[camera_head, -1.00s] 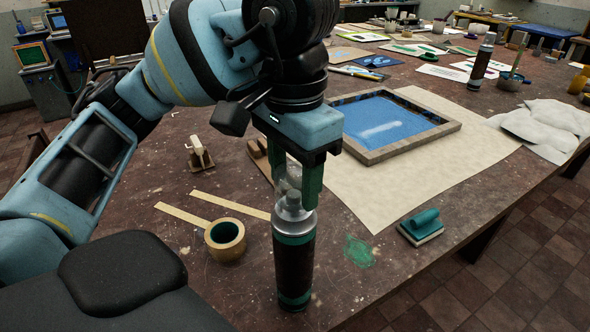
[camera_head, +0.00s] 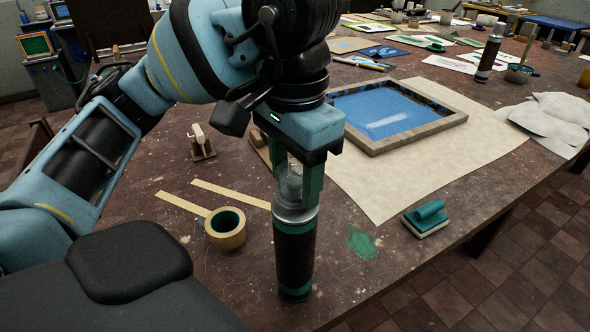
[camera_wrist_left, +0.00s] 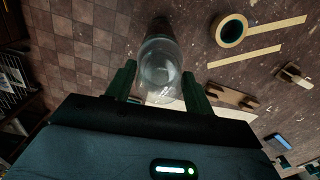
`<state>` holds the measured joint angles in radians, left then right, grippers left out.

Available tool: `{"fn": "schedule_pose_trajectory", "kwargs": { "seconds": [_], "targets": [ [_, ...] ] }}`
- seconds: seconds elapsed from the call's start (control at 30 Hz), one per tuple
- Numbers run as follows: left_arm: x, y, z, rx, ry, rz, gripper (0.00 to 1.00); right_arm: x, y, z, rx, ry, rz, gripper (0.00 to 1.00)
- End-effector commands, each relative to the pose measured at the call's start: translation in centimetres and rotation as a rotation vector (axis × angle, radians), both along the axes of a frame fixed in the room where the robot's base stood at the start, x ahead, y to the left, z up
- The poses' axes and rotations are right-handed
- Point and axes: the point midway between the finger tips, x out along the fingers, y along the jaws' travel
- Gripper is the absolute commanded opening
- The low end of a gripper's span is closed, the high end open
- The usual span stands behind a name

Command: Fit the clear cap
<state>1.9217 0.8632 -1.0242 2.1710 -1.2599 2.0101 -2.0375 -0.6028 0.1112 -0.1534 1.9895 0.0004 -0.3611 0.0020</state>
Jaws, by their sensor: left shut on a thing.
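A dark spray can (camera_head: 294,260) with green bands and a silver shoulder stands upright near the table's front edge. My left gripper (camera_head: 298,190) points down above it, shut on the clear cap (camera_head: 290,184). The cap is over the can's top, and its lower rim is at or close to the silver shoulder; I cannot tell whether it is fully seated. In the left wrist view the clear cap (camera_wrist_left: 160,70) sits between the two green fingers, in line with the can (camera_wrist_left: 160,30). My right gripper is not in view.
A tape roll (camera_head: 226,228) lies left of the can, with tape strips behind it. A green-handled block (camera_head: 427,217) lies to the right. A framed blue screen (camera_head: 455,122) lies on paper behind. Another can (camera_head: 488,58) stands at the back right.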

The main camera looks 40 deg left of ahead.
Motion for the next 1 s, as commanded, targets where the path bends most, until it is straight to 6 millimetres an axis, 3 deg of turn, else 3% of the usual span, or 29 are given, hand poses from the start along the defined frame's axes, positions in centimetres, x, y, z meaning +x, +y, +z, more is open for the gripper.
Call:
{"fn": "schedule_pose_trajectory", "kwargs": {
  "seconds": [0.07,0.1,0.3,0.67,1.0],
  "targets": [
    [0.0,0.0,-0.1,0.001,0.002,-0.001,0.3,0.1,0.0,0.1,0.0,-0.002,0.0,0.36],
    [0.0,0.0,-0.1,0.001,0.003,-0.001,0.55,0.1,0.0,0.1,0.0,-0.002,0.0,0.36],
    [0.0,0.0,-0.1,0.001,0.002,-0.001,0.78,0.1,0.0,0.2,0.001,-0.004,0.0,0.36],
    [0.0,0.0,0.0,0.0,0.001,-0.001,0.78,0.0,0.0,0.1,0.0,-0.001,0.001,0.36],
    [-0.1,0.0,5.8,0.0,-0.006,0.001,0.78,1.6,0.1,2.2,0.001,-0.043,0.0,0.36]
  ]
}}
